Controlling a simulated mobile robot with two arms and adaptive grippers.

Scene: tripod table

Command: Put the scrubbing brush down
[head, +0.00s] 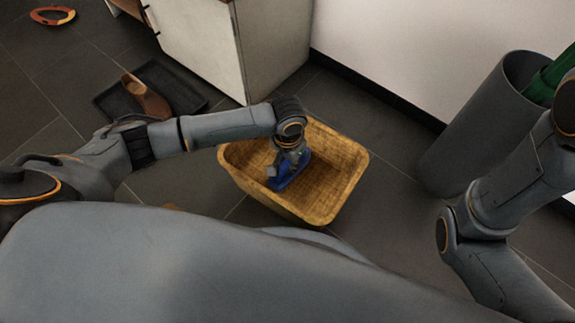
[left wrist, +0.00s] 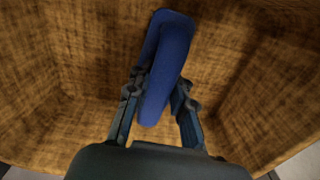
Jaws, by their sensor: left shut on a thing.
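The scrubbing brush (head: 289,171) is blue and sits inside the opening of a yellow-brown woven basket (head: 345,184) in the head view. My left gripper (head: 283,168) reaches down over the basket and is shut on the brush. In the left wrist view the blue brush (left wrist: 168,62) stands between the two fingers of the left gripper (left wrist: 156,97), with the basket's woven inside (left wrist: 80,60) around it. I cannot tell whether the brush touches the basket's bottom. My right arm shows at the right of the head view, but its gripper is out of view.
A grey cylindrical bin (head: 470,135) with something green in it stands right of the basket. A white cabinet (head: 200,45) stands behind. A dark tray (head: 110,100) with a brown shoe (head: 146,99) lies at left. An orange-red ring-shaped thing (head: 53,16) lies far left.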

